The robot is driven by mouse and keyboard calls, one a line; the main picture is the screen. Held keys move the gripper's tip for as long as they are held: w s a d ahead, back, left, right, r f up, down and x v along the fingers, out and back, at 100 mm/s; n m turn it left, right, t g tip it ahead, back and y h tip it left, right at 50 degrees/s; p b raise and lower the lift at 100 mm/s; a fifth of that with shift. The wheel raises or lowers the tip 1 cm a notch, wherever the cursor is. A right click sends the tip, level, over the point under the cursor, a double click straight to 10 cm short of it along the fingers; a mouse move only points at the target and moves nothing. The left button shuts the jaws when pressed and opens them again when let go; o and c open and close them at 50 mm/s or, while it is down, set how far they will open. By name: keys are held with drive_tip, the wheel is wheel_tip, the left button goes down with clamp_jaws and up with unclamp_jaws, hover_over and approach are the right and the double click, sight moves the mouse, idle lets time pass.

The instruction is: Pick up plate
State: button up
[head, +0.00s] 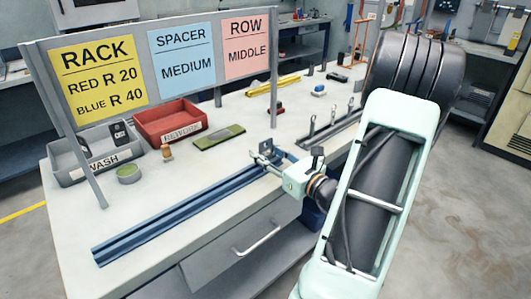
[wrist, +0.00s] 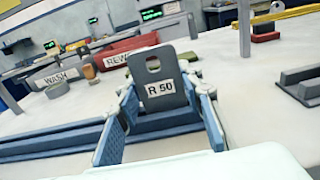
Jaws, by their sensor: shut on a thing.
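A dark grey plate (wrist: 158,72) with a hole near its top and a white "R 50" label stands upright in the middle of the wrist view. My gripper (wrist: 168,104) is shut on it, with one blue-padded finger on each side. In the head view my gripper (head: 264,158) is over the far right end of the blue rail (head: 170,220). The plate is small and partly hidden there. I cannot tell whether its lower edge touches the rail.
A grey WASH bin (head: 72,175), a red REWORK bin (head: 168,119), a green tin (head: 129,174) and an olive block (head: 219,136) sit at the left. A dark rack (head: 335,128) with upright pieces stands behind my gripper. A sign board (head: 160,60) rises above the bench.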

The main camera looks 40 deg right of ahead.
drive_tip(key=shift+r+p, duration=0.65)
drive_tip(key=shift+r, duration=0.15)
drive_tip(key=s+a+r+p, duration=0.7)
drive_tip(key=s+r+p, duration=0.4)
drive_tip(key=p, duration=1)
drive_tip(key=shift+s+a+r, duration=0.15)
drive_tip(key=shift+s+r, duration=0.1)
drive_tip(key=shift+s, duration=0.2)
